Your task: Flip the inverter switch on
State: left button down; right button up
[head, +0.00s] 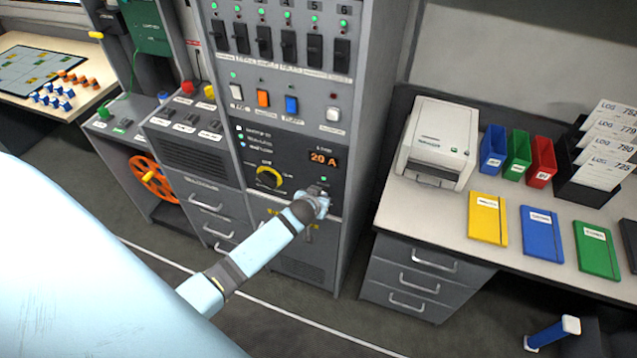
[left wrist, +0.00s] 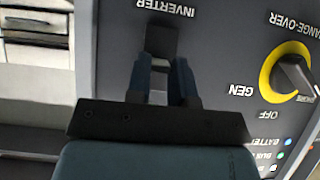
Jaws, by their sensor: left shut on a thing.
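The inverter switch (left wrist: 162,40) is a dark lever on the grey panel, beside the upside-down INVERTER label (left wrist: 167,5) in the left wrist view. My left gripper (left wrist: 162,65) has its two dark blue fingers on either side of the lever and is shut on it. In the head view my left gripper (head: 320,196) is at the panel front, below the orange 20 A display (head: 323,159), and it hides the switch there. I cannot tell whether the switch is on or off. My right gripper is in neither view.
A yellow-ringed change-over knob (head: 269,177) sits close beside the gripper on the panel. Rows of breakers and coloured switches (head: 263,98) are above. A desk with a printer (head: 438,140) and folders stands at the right.

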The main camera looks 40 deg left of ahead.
pick_arm(q)
jog(key=g+p, duration=0.1)
jog(key=r+g+h+p, duration=0.1)
jog(key=g, duration=0.1)
jog(key=shift+w+a+r+p, duration=0.1)
jog(key=shift+w+r+p, duration=0.1)
jog(key=shift+w+p, duration=0.2)
jog(key=shift+g, duration=0.4)
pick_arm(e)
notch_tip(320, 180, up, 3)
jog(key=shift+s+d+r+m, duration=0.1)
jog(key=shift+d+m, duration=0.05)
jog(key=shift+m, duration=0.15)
pick_arm(q)
jog(key=c, duration=1)
grip_release()
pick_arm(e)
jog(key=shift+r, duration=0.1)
